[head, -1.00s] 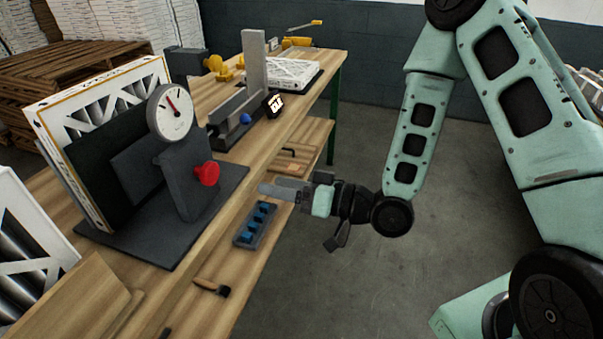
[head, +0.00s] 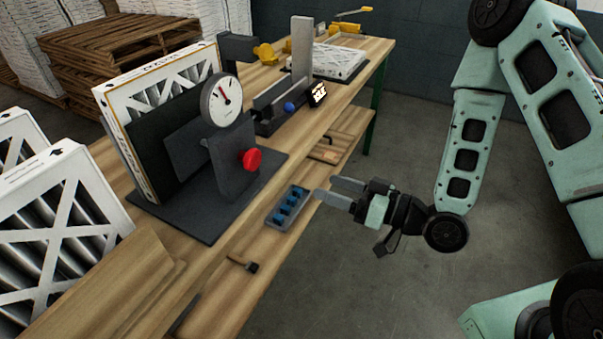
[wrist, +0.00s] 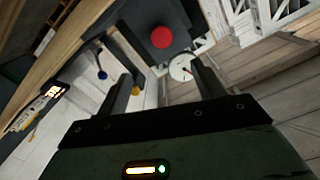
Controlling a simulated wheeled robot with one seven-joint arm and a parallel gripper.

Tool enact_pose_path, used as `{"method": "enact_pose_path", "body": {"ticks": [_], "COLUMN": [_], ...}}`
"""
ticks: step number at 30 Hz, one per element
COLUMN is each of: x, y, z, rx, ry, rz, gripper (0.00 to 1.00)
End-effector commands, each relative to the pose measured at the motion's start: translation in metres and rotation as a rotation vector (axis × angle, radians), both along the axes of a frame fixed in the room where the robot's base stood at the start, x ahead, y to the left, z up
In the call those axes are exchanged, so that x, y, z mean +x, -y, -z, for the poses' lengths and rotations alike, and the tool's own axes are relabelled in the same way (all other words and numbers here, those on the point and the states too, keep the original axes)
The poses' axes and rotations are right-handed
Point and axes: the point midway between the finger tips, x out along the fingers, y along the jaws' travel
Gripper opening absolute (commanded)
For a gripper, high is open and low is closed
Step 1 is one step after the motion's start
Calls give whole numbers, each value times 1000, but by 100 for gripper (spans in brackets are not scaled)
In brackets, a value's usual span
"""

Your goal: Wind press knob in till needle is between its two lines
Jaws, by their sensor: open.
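The red press knob (head: 251,159) sticks out of the front of the dark grey press (head: 218,165) on the bench. It also shows in the wrist view (wrist: 162,37), ahead of and between my fingers. The round white gauge (head: 222,100) stands on top of the press; its red needle points up and a little left, and its two lines are too small to make out. The gauge also shows in the wrist view (wrist: 181,68). A boxed filter (head: 165,110) stands upright in the press. My gripper (head: 331,190) is open and empty, apart from the knob, to its right and lower.
A small lit display (head: 318,94) and a blue knob (head: 289,106) are farther back. Floor right of the bench is clear.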

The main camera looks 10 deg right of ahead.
Motion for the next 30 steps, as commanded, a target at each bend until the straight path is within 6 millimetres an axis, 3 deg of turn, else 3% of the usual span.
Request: {"method": "enact_pose_path", "body": {"ticks": [9,30], "x": [5,39], "y": [-11,-53], "z": [2,7], "rx": [-216,-223], "ry": [295,310], "rz": [-7,-7], "gripper": [68,68]}}
